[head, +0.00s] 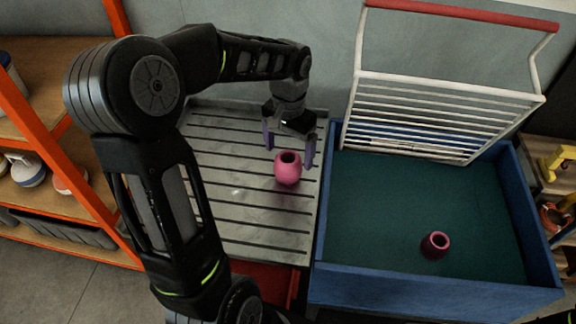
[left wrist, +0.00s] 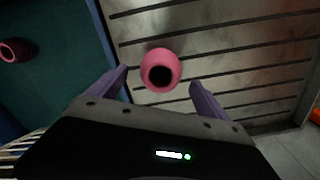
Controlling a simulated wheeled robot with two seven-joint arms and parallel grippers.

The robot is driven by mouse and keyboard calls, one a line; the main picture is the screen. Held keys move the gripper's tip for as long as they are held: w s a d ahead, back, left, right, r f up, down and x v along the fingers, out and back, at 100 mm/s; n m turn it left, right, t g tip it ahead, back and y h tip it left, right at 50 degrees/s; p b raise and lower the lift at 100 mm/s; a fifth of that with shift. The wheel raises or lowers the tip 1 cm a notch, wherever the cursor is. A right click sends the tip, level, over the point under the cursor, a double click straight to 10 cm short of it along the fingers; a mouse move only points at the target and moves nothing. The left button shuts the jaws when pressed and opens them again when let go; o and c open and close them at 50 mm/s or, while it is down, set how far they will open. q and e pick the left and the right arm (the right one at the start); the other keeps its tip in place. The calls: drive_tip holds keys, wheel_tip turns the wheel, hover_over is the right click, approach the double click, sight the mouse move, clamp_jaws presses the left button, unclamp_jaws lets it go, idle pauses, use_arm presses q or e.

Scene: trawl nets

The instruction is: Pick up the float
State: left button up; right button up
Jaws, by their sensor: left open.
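A pink float (head: 288,168) with a dark hole in its top sits on the grey slatted surface, near its right side. My left gripper (head: 290,152) is open just behind and above the float in the head view, with its two purple fingers apart. In the left wrist view the float (left wrist: 160,70) lies between and just beyond the open fingertips (left wrist: 160,88). I cannot tell whether the fingers reach down to its height. A second, darker pink float (head: 435,245) lies in the blue bin; it also shows in the left wrist view (left wrist: 14,51). My right gripper is not seen.
The grey slatted table (head: 240,215) is otherwise clear. The blue bin (head: 420,283) with a green floor stands right beside it, with a raised white rack (head: 440,120) at its back. An orange-framed shelf (head: 60,130) stands at the left.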

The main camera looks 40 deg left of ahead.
use_arm(q)
wheel_tip(320, 180, down, 5)
drive_tip(key=shift+f+p, duration=0.1)
drive_tip(key=shift+p, duration=0.6)
drive_tip(key=shift+s, duration=0.1)
drive_tip(key=shift+c, duration=0.3)
drive_tip(key=c, duration=1.4)
wheel_tip(320, 180, up, 10)
drive_tip(key=shift+r+b, duration=0.1)
drive_tip(key=shift+b, duration=0.55)
